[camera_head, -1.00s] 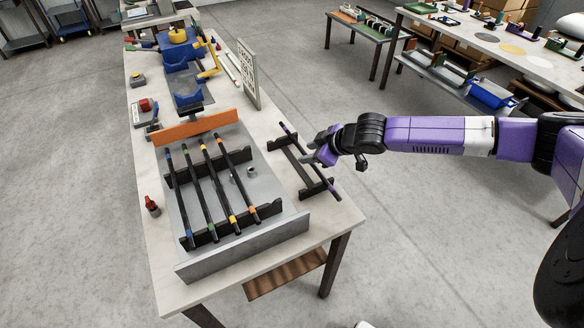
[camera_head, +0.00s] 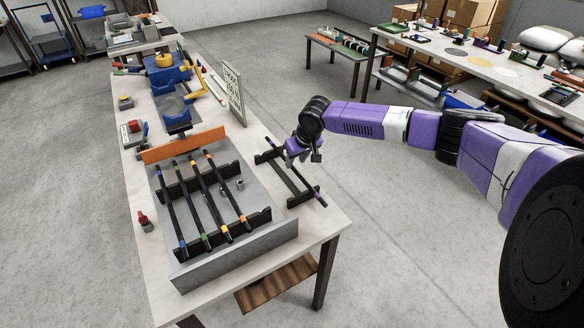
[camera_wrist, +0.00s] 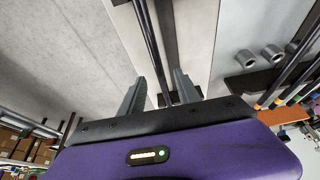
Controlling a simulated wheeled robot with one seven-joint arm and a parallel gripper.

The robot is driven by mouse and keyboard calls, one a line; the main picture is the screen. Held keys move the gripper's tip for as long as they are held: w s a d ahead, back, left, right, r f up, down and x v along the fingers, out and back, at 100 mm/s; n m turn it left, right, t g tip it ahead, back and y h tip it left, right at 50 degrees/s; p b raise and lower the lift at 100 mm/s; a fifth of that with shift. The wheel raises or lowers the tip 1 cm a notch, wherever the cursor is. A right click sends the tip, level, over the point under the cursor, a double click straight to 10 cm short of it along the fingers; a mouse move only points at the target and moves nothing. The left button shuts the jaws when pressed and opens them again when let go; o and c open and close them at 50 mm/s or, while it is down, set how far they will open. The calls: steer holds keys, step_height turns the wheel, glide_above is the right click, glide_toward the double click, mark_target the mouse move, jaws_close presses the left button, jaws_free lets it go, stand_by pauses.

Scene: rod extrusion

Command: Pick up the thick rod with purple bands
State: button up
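The dark rod with purple bands (camera_head: 314,192) lies across a black rack (camera_head: 298,198) on the right side of the table. One purple band shows at its near end and another at its far end. My gripper (camera_head: 291,158) is at the rod's middle stretch, pointing down. In the wrist view, my gripper (camera_wrist: 160,85) is open, with a finger on each side of the rod (camera_wrist: 148,38). Neither finger visibly touches it. The arm hides part of the rod in the head view.
A grey tray (camera_head: 236,246) left of the rack holds several dark rods with coloured bands and small grey cylinders. An orange board (camera_head: 184,145) edges it at the back. A sign (camera_head: 234,94) stands behind the rack. A red-topped item (camera_head: 144,222) stands at the left edge.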

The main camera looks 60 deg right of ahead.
mark_target(294, 168)
steer(key=shift+x, duration=1.8)
steer(key=shift+d, duration=0.1)
steer(key=shift+c, duration=0.2)
jaws_close()
steer(key=shift+r, duration=0.15)
